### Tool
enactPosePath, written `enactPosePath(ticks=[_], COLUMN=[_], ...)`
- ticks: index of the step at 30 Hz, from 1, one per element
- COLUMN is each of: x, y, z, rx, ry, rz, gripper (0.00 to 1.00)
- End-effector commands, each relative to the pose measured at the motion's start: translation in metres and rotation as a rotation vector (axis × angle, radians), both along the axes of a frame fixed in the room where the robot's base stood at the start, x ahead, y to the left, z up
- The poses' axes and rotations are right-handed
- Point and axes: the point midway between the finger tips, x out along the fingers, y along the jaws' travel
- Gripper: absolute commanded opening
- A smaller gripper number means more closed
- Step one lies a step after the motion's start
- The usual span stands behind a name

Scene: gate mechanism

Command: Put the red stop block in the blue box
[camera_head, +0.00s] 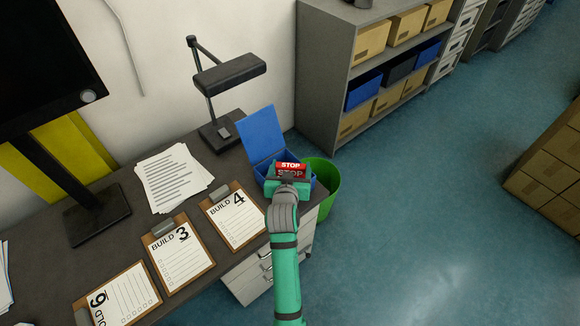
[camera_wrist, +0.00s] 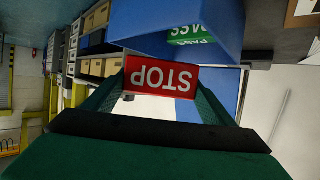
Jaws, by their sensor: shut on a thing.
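The red stop block (camera_head: 290,168) has white STOP lettering and is held in my gripper (camera_head: 288,184) at the desk's right end. In the wrist view the block (camera_wrist: 160,77) sits between the two green fingers, with its lettering upside down. The blue box (camera_head: 262,139) stands at the desk corner with its lid raised at the back. In the head view the block and gripper overlap the box's front and opening. The block's height above the box is hard to tell.
A green bin (camera_head: 326,182) stands on the floor right of the desk. Clipboards, including BUILD 4 (camera_head: 235,216) and BUILD 3 (camera_head: 180,255), lie left of my arm. A black lamp (camera_head: 228,78) and papers (camera_head: 172,178) are behind. Grey shelves (camera_head: 322,75) stand beyond.

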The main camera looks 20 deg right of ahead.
Motion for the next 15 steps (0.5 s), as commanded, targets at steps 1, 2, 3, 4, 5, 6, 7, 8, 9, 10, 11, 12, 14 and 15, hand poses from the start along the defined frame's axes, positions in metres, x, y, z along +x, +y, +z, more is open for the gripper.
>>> enactPosePath(ticks=[1,2,3,4,5,6,7,8,9,10,11,12,14,15], x=[-0.0001,-0.0002,-0.0002,-0.0002,-0.0003,-0.0003,-0.0002,-0.0002,-0.0002,-0.0002,-0.0002,-0.0002,-0.0002,-0.0002], y=[-0.0002,-0.0002,-0.0003,-0.0002,-0.0003,-0.0003,-0.0002,-0.0002,-0.0002,-0.0001,-0.0001,0.0,0.0001,0.0001], z=[-0.0014,-0.0022,-0.0032,-0.0041,-0.0049,-0.006,-0.0066,-0.0067,-0.0065,-0.0066,-0.0066,-0.0066,-0.0065,-0.0064], rx=[0.0,0.0,0.0,0.0,0.0,0.0,0.0,0.0,0.0,0.0,0.0,0.0,0.0,0.0], ry=[0.0,0.0,0.0,0.0,0.001,0.001,0.001,0.001,0.001,0.001,0.001,0.001,0.001,0.001], rz=[0.0,0.0,0.0,-0.001,-0.001,-0.001,-0.001,-0.001,0.0,0.0,0.0,0.0,0.0,0.0], gripper=[0.55,0.55,0.55,0.55,0.55,0.55,0.55,0.55,0.55,0.8,0.87,0.96,0.96,0.96])
